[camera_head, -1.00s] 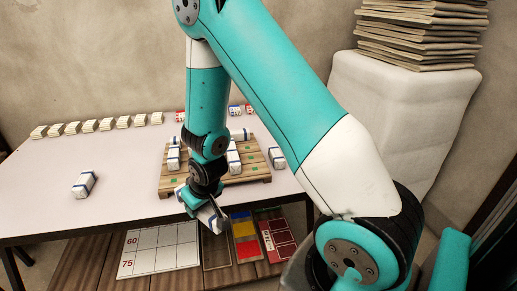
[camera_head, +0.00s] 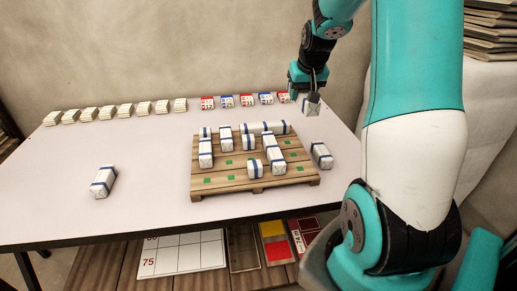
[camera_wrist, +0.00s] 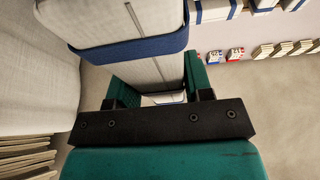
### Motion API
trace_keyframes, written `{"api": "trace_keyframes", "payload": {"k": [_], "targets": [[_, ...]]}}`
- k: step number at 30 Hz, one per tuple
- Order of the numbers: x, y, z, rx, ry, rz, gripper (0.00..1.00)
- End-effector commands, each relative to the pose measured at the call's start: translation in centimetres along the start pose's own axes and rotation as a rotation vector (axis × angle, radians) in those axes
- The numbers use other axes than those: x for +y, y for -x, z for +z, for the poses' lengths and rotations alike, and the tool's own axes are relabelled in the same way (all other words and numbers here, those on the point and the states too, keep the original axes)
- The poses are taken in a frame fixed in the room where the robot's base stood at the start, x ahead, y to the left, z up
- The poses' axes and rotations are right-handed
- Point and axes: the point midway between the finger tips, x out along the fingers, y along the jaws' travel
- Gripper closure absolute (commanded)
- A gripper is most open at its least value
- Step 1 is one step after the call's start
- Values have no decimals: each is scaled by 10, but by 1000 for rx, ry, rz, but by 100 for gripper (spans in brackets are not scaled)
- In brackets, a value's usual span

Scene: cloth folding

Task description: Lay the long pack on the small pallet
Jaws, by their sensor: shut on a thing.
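My gripper (camera_head: 313,93) hangs above the far right part of the table. It is shut on a white pack (camera_head: 312,106) with a blue band, which also shows in the wrist view (camera_wrist: 110,18). The pack is seen nearly end-on in the head view, so its full length is hard to judge. The small wooden pallet (camera_head: 225,183) lies left of and nearer than my gripper. It carries several white, blue-banded packs of different lengths, including a long one (camera_head: 264,128) along its back edge. Green marks show on its bare slats.
Loose packs lie on the table left (camera_head: 103,182) and right (camera_head: 321,155) of the pallet. Several cream stacks (camera_head: 107,112) and small red and blue boxes (camera_head: 246,100) line the back edge. The left table top is mostly clear.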

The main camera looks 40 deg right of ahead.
Motion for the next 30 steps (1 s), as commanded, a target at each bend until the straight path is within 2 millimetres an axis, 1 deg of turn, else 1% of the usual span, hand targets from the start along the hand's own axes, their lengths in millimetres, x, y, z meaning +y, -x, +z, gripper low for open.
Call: {"api": "trace_keyframes", "payload": {"k": [4,9,12,15,18,23,30], "targets": [[-8,-36,17,-10,11,-6,81],[-12,-81,36,-9,16,-8,81],[-12,-106,46,-8,16,-8,81],[-12,-125,54,-6,16,-8,81],[-11,-137,58,-3,15,-7,81],[-10,-146,61,-3,14,-6,81],[-10,-175,74,-2,13,-6,81]]}}
